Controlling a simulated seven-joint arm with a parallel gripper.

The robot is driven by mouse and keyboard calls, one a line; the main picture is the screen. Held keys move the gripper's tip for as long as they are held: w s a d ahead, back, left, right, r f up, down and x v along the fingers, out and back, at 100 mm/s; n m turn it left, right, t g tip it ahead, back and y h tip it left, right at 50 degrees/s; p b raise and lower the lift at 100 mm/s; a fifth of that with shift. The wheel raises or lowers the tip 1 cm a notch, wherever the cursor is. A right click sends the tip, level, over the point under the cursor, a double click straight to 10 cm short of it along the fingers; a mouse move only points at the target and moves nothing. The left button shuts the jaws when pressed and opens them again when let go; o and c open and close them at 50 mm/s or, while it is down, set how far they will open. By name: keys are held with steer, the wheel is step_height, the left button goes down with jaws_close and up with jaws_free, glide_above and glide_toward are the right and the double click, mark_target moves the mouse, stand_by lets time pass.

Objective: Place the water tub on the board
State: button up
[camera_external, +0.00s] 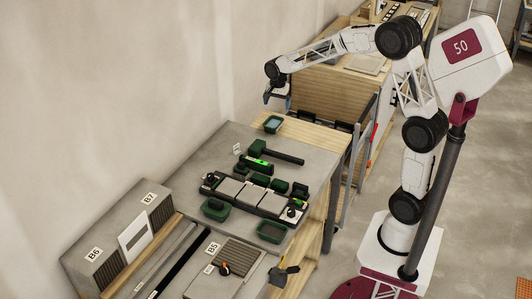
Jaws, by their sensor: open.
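A small green tub (265,130) with a pale blue surface inside, which looks like the water tub, sits at the far end of the grey worktop. My gripper (277,101) is open and empty, above this tub and apart from it. A long dark board (234,203) with light grey tiles lies across the middle of the worktop. Small dark green blocks and black knobs sit on or along it; which of them rest on it is hard to tell.
A green-headed tool with a black handle (285,157) lies between tub and board. Two other green tubs stand near the board, at left (216,216) and at front right (271,238). Grey boxes (98,255) stand at lower left.

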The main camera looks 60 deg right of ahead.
steer(key=s+a+r+n, duration=0.4)
steer(key=s+a+r, duration=0.25)
steer(key=s, duration=0.35)
steer(key=s+a+n, duration=0.4)
steer(key=s, duration=0.6)
steer(key=s+a+n+t, duration=0.1)
steer(key=s+a+n, duration=0.3)
steer(key=s, duration=0.6)
steer(key=s+a+r+n+t, duration=0.1)
steer(key=s+a+n, duration=0.3)
steer(key=s, duration=0.7)
steer(key=shift+a, duration=0.55)
steer(key=shift+s, duration=0.1)
steer(key=c, duration=1.2)
steer(key=shift+c, duration=0.2)
